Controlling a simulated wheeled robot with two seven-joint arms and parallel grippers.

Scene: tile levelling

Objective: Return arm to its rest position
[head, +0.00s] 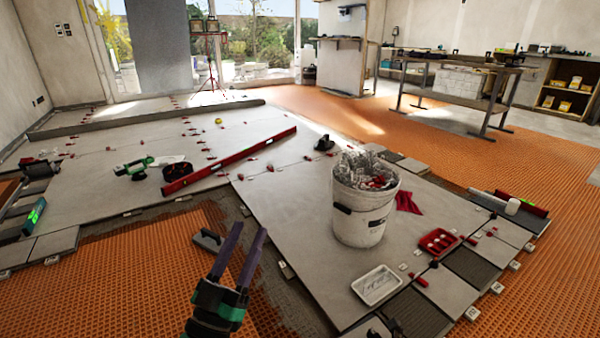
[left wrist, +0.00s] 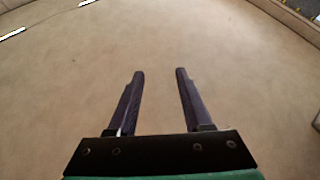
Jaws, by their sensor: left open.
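My left gripper (head: 248,238) is in the lower middle of the head view, raised over the orange mat and the edge of the grey tiles, its two dark fingers apart. In the left wrist view the fingers (left wrist: 160,72) are spread with nothing between them. The gripper touches nothing that I can see. My right gripper does not show in either view.
A white bucket (head: 364,206) stands on the grey tiles (head: 285,190) right of my gripper. A white tray (head: 377,285) and a red tray (head: 438,241) lie nearby. Orange mat (head: 90,296) is clear at front left.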

